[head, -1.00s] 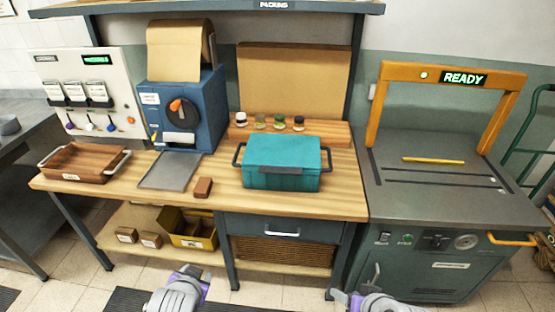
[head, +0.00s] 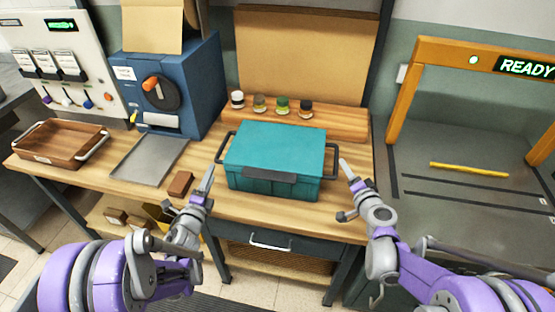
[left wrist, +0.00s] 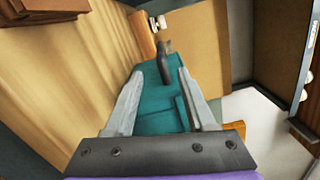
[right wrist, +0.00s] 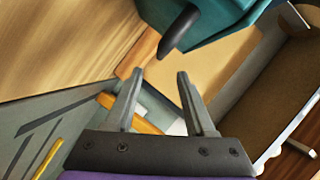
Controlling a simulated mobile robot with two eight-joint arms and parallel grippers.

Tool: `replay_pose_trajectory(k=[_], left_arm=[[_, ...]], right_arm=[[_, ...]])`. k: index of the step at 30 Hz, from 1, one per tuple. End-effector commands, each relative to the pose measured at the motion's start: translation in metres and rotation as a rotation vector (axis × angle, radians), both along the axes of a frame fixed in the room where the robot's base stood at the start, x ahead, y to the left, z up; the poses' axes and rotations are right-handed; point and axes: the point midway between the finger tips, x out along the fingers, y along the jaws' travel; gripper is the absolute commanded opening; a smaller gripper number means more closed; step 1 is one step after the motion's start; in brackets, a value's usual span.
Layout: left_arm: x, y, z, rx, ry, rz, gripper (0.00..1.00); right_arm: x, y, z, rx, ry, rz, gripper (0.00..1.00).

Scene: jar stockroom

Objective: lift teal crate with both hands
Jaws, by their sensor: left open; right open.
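The teal crate (head: 275,150) stands closed on the wooden bench, with a dark handle on each side. My left gripper (head: 205,185) is open and empty, in front of and left of the crate. In the left wrist view the crate (left wrist: 160,108) and its dark handle (left wrist: 164,62) show beyond and between the open fingers, apart from them. My right gripper (head: 347,178) is open and empty, just right of the crate's right handle (head: 333,162). In the right wrist view that handle (right wrist: 178,30) lies ahead of the fingertips, with the crate (right wrist: 215,20) above.
Small jars (head: 282,104) stand on a wooden riser behind the crate. A brown block (head: 180,184) and a metal tray (head: 150,160) lie to the left, with a wooden tray (head: 62,145) farther left. The strapping machine (head: 465,190) stands to the right.

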Motion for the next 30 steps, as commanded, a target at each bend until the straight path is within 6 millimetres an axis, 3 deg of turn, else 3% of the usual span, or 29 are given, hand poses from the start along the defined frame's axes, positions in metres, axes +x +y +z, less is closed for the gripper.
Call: replay_pose_trajectory(k=[11,24,30], left_arm=[[0.011,-0.002,0.001,-0.004,0.000,0.001,0.55],[0.084,-0.013,0.001,-0.005,0.002,0.001,0.55],[0.103,-0.015,0.002,-0.005,0.001,0.002,0.55]], right_arm=[[0.010,0.002,-0.002,0.000,0.001,0.003,0.55],[0.082,0.013,-0.018,-0.001,0.001,0.003,0.55],[0.100,0.016,-0.022,-0.002,0.001,0.002,0.55]])
